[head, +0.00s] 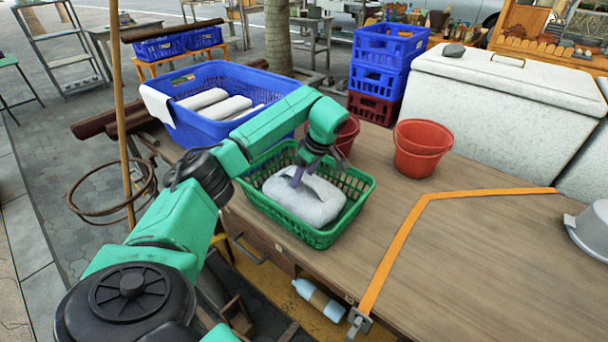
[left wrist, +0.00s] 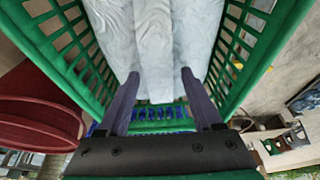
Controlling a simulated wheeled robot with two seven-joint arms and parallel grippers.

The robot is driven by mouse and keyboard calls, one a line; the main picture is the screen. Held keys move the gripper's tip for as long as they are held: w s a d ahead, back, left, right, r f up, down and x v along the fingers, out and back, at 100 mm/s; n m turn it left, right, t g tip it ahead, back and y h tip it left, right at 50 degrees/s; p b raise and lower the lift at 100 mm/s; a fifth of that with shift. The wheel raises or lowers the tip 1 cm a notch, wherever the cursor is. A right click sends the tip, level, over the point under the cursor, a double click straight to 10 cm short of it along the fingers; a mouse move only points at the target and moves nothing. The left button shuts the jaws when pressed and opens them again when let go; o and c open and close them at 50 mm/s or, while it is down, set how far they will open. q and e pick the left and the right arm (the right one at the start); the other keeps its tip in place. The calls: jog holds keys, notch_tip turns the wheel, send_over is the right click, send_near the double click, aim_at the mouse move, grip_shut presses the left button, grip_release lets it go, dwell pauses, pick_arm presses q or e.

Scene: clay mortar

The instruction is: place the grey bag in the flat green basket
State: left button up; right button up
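The grey bag (head: 314,206) lies inside the flat green basket (head: 334,237), which stands on the table's left part. My left gripper (head: 303,175) points down at the top of the bag, inside the basket's outline. In the left wrist view its two fingers (left wrist: 159,76) stand apart, with the bag's pale surface (left wrist: 155,35) between and beyond them. Whether they press on a fold of the bag is unclear. The basket's slatted walls show on both sides there (left wrist: 60,45). My right gripper is out of view.
A blue crate (head: 180,125) with several grey bags and a white cloth stands behind left. Red buckets (head: 422,148) stand behind the basket. Stacked crates (head: 378,78) and a large white box (head: 500,105) are farther back.

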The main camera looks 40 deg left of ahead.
pick_arm(q)
jog(key=v, duration=0.7)
jog(key=shift+w, duration=0.1)
jog(key=p+v, duration=0.1)
jog(key=v, duration=0.4)
jog(key=shift+r, duration=0.15)
